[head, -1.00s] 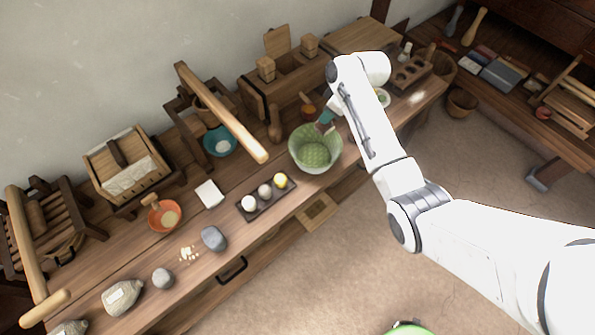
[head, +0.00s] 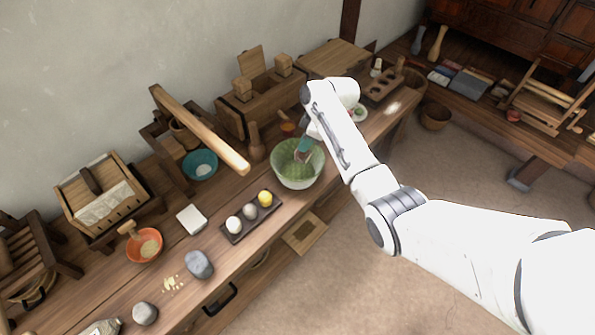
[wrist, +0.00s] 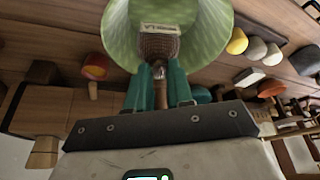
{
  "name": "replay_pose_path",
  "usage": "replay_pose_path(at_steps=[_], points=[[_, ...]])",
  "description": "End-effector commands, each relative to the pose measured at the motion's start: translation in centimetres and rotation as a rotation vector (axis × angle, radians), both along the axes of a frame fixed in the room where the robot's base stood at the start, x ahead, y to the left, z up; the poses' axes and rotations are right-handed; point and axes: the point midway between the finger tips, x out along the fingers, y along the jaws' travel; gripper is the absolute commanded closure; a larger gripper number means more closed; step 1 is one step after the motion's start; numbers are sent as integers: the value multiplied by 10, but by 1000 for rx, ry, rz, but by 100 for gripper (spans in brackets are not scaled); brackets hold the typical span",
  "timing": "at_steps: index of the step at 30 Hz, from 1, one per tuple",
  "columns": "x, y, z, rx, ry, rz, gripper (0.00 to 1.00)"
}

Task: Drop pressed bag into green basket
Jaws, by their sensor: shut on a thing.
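The green basket (head: 298,178) is a light green, bowl-shaped container on the wooden bench. It also fills the top of the wrist view (wrist: 215,22). My gripper (wrist: 160,82) has teal fingers shut on the neck of the pressed bag (wrist: 160,46), a small brown woven bag with a white label. In the wrist view the bag is in front of the basket's opening. In the head view my gripper (head: 304,148) is at the basket's mouth, and the bag is mostly hidden there. I cannot tell whether the bag touches the basket.
A dark tray (head: 236,238) with three egg-like stones is left of the basket. A teal bowl (head: 200,165), an orange bowl (head: 144,246) and a white block (head: 192,219) are farther left. A wooden press box (head: 262,104) stands behind. Floor is open in front.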

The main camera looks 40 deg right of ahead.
Motion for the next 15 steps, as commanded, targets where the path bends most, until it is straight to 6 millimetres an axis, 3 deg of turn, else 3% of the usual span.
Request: replay_pose_path(at_steps=[8, 9, 15], points=[[0, 0, -2, -1, 0, 0, 100], [0, 0, -2, 0, 0, 0, 78], [0, 0, -2, 0, 0, 0, 58]])
